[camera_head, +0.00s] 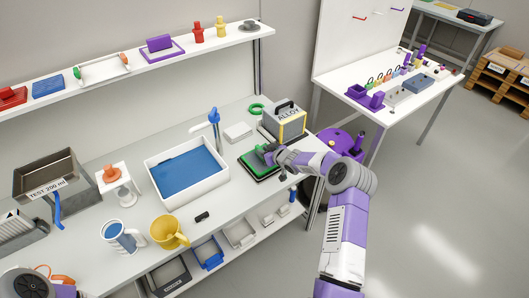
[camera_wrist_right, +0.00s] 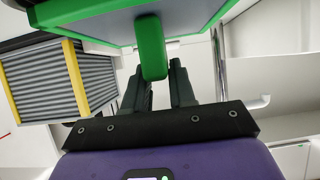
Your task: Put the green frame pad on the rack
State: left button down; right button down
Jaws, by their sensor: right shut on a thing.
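The green frame pad (camera_head: 252,164) is at the right end of the long counter, in front of the box marked ALLOY. My right gripper (camera_head: 270,153) reaches it from the right. In the right wrist view, the fingers (camera_wrist_right: 159,88) are shut on a green tab of the pad (camera_wrist_right: 152,48). The pad's grey panel with its green rim spans the top of that view. A dark flat edge shows around the pad in the head view. I cannot tell whether they touch, nor which thing is the rack. My left gripper is out of view; part of my left arm shows at the bottom left.
The ALLOY box (camera_head: 285,122) stands close behind the pad. A white basin with a blue bottom (camera_head: 222,180) is to the left. A yellow mug (camera_head: 167,232) and a patterned mug (camera_head: 122,238) stand near the front.

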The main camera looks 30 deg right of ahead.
jog(key=c, duration=0.9)
grip_release()
jog(key=shift+s+r, duration=0.15)
jog(key=shift+r, duration=0.05)
jog(key=p+v, duration=0.1)
jog(key=v, duration=1)
jog(key=shift+s+r, duration=0.15)
jog(key=shift+s, duration=0.2)
